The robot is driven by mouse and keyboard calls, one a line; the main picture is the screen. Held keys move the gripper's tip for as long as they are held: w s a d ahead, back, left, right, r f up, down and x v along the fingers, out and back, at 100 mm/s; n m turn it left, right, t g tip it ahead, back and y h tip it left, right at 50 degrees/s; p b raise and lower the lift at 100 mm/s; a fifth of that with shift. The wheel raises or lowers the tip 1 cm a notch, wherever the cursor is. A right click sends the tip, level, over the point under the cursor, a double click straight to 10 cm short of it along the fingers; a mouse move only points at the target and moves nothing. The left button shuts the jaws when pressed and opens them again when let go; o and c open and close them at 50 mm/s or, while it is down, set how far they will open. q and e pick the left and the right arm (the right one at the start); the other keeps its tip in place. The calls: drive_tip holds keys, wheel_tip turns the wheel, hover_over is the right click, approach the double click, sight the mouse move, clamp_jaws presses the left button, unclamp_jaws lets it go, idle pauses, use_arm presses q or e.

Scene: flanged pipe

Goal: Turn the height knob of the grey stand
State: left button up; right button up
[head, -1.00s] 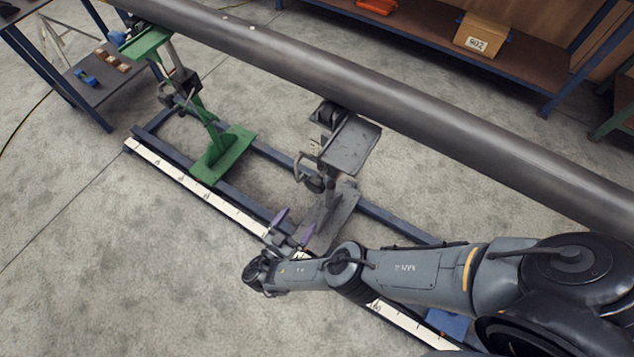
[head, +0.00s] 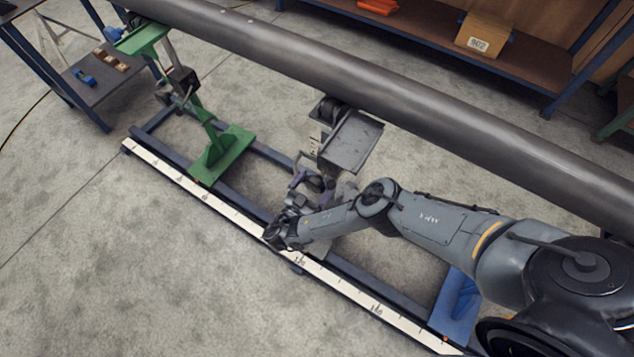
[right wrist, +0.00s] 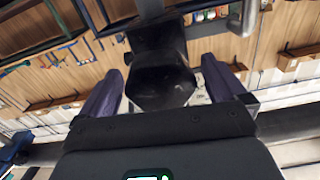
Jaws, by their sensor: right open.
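The grey stand (head: 352,142) is under the pipe in the middle of the head view, with a flat grey plate near its top. Its dark height knob (head: 314,183) is on the post below, partly hidden by my right gripper (head: 298,182). In the right wrist view a dark, many-sided knob (right wrist: 160,88) lies between the two purple fingers of my right gripper (right wrist: 162,84). The fingers are open, with a gap on each side of the knob. My left gripper is not in view.
A long grey pipe (head: 420,103) crosses above the stands. A green stand (head: 225,150) is to the left and a blue stand foot (head: 458,305) to the right. A rail frame with a white scale (head: 225,208) runs along the floor. The floor in front is clear.

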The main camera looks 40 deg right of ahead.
drive_tip(key=shift+x, duration=0.8)
drive_tip(key=c, duration=1)
drive_tip(key=shift+m, duration=0.4)
drive_tip(key=shift+m+p, duration=0.35)
drive_tip(key=shift+m, duration=0.15)
drive_tip(key=m+p, duration=0.1)
drive_tip(key=m, duration=0.2)
drive_tip(key=shift+m, duration=0.3)
drive_tip(key=m, duration=0.3)
drive_tip(key=shift+a+m, duration=0.1)
drive_tip(key=shift+m, duration=1.1)
